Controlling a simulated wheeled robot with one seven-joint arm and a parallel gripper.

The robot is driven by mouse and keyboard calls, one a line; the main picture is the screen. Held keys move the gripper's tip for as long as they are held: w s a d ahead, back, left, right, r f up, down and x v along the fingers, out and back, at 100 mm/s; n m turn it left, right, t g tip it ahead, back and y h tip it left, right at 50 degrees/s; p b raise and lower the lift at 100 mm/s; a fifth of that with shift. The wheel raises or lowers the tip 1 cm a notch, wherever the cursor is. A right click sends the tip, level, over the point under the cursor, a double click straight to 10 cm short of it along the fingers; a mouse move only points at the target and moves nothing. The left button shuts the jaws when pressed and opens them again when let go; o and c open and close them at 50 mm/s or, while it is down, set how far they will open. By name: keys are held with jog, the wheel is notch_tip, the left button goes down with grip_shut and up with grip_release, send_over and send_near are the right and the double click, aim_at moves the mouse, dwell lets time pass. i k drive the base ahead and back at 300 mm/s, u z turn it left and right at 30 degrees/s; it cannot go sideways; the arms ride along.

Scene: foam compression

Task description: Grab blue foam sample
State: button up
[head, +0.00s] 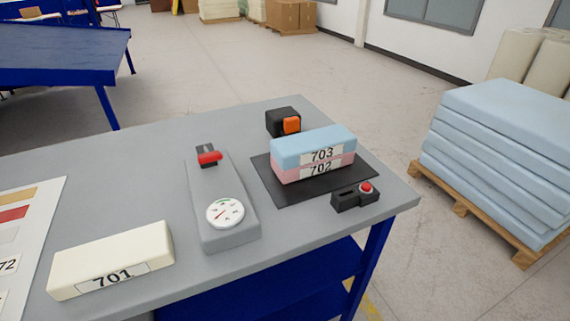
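The blue foam sample (312,143), a light blue block with a label reading 703, lies on top of a pink foam block (318,172) labelled 702. The two blocks are stacked flush on a black mat (268,187) near the right end of the grey table. My gripper is not in view.
A cream foam block (115,258) labelled 701 lies at the table's front left. A grey gauge device (232,238) with a dial and red lever stands left of the mat. A black and orange object (283,122) is behind the stack; a black box with red button (355,197) is in front.

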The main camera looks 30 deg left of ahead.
aim_at(293, 151)
jog(key=k, duration=1.2)
jog(key=u, duration=1.65)
jog(key=i, duration=1.05)
jog(key=z, duration=0.05)
